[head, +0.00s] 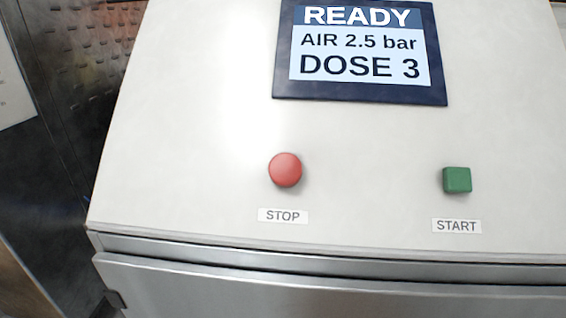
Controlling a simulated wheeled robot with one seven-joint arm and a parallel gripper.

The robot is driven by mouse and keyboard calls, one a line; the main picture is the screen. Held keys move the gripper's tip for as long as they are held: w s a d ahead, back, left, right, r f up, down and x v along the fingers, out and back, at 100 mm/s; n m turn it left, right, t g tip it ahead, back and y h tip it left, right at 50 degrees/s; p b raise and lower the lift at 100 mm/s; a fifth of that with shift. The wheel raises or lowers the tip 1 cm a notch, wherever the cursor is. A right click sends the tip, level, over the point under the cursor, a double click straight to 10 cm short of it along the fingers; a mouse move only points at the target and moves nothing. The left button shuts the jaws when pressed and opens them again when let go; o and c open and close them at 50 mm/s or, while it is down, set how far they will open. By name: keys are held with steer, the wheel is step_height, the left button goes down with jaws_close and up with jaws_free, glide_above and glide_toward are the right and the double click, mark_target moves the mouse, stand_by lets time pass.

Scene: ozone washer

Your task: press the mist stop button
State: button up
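A round red button (285,170) stands out from the sloped white panel in the head view, left of the picture's middle. A label reading STOP (283,216) is just below it. A square green button (457,180) sits to its right, above a label reading START (456,226). The display (360,52) above the buttons reads READY, AIR 2.5 bar, DOSE 3. My gripper is not in view. Nothing touches or covers either button.
The white panel (190,130) is clear around the buttons. Its front edge meets a metal front face (300,295) below. A dark, perforated-looking surface (85,60) is at the left, with a pale sheet (12,90) at the far left edge.

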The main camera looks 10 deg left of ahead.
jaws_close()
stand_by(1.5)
